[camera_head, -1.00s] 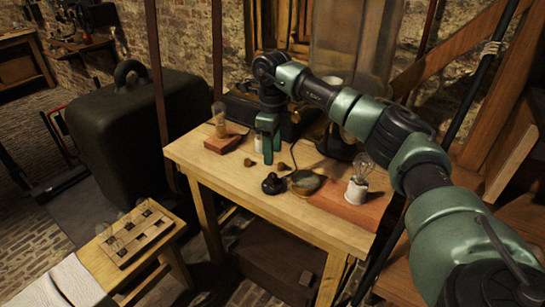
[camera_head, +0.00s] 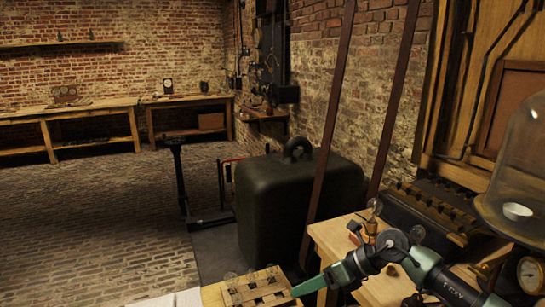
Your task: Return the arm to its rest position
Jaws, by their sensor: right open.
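My right arm (camera_head: 440,283), green and black, comes in from the lower right and bends across the wooden table (camera_head: 330,238). My right gripper (camera_head: 308,287) points left, past the table's left side, in front of the small wooden rack (camera_head: 262,287) in the picture. It is open and I see nothing held in it. The fingers show nearly edge-on, so the gap between them is hard to see. My left gripper is not in view.
A big dark weight with a ring handle (camera_head: 300,205) stands behind the rack. A glass bell jar (camera_head: 522,165) and a round gauge (camera_head: 530,272) are at the right. The brick floor (camera_head: 100,220) at left is open, with workbenches (camera_head: 90,115) along the back wall.

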